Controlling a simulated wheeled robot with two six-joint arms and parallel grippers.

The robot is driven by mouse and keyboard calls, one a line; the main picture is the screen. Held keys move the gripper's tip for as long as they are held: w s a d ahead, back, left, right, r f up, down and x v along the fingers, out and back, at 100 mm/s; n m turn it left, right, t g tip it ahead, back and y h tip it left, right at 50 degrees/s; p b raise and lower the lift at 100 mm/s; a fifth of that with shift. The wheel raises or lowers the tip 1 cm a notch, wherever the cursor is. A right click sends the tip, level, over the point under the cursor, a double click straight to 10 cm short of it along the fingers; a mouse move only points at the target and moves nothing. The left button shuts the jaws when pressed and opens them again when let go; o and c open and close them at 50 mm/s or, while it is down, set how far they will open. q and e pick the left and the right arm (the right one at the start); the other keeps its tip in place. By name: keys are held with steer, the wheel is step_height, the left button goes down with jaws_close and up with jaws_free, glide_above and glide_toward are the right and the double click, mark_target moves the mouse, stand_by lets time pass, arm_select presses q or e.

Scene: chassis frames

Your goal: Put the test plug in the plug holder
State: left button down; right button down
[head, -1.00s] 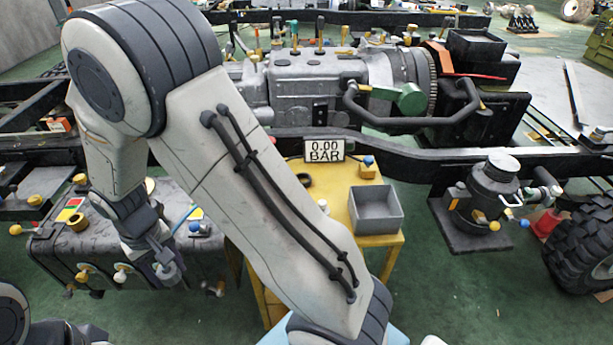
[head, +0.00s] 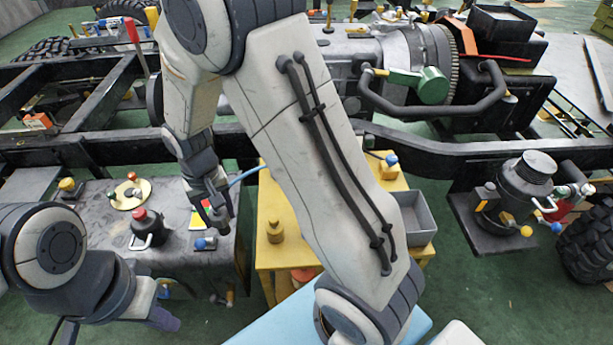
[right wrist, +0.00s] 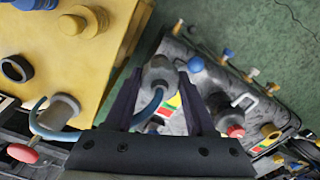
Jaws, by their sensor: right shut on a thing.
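The test plug (right wrist: 160,72), a grey cylinder with a blue hose, is between the fingers of my right gripper (right wrist: 158,82) in the right wrist view. In the head view my right gripper (head: 217,208) is shut on it above the right end of the grey tank. A black ring (right wrist: 17,69), which looks like the plug holder, is on the yellow table at the left of the right wrist view, apart from the plug. In the head view my right arm hides it. My left gripper (head: 162,320) is low at the left; its fingers are not clear.
The yellow table (head: 262,258) carries a brass knob (head: 275,231) and a grey bin (head: 418,222). The grey tank (head: 185,262) has a red-capped fitting (head: 146,228) and a blue-knobbed valve (head: 205,243). The dark chassis rail (head: 455,158) runs behind.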

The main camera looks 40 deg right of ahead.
steer(key=s+d+r+m+p, duration=0.2)
steer(key=s+d+r+m, duration=0.15)
steer(key=d+m, duration=0.5)
steer(key=s+d+r+m+p, duration=0.2)
steer(key=s+d+m, duration=0.2)
steer(key=d+m, duration=0.45)
steer(key=s+d+r+m+p, duration=0.25)
steer(key=d+m, duration=0.35)
steer(key=d, duration=0.5)
steer(key=shift+w+d+f, duration=0.2)
steer(key=shift+w+f, duration=1.5)
steer(key=shift+f, duration=0.1)
steer(key=shift+w+d+f, duration=0.25)
steer(key=shift+w+f, duration=1.45)
steer(key=shift+f, duration=0.1)
steer(key=shift+w+d+f, duration=0.2)
steer(key=shift+w+f, duration=1.5)
steer(key=shift+f, duration=0.1)
steer(key=shift+f, duration=0.1)
steer(key=shift+c, duration=1.2)
jaws_free()
steer(key=shift+f, duration=0.1)
